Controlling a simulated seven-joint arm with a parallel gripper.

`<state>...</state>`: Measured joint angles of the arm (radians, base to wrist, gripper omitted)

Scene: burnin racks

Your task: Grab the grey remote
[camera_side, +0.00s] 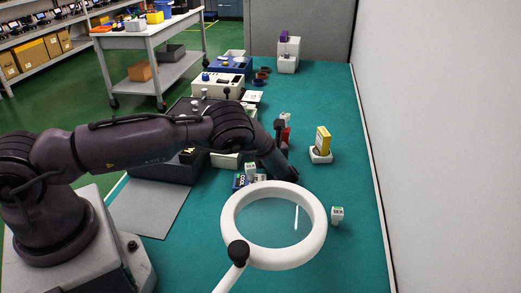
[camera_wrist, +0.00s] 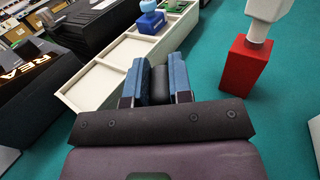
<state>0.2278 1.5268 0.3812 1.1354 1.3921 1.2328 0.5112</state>
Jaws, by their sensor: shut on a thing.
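In the wrist view my gripper (camera_wrist: 161,80) shows two blue fingers shut on a dark grey, block-like piece (camera_wrist: 158,92), which looks like the grey remote. Only a small part of it shows between the fingers; its buttons and full shape cannot be made out. In the side view my gripper (camera_side: 289,173) is low over the green mat behind the magnifier ring, its fingers hard to make out. I cannot pick out the remote in the side view.
A white magnifier ring (camera_side: 231,215) stands in front. A cream compartment tray (camera_wrist: 96,85) and a red block (camera_wrist: 243,68) flank my gripper.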

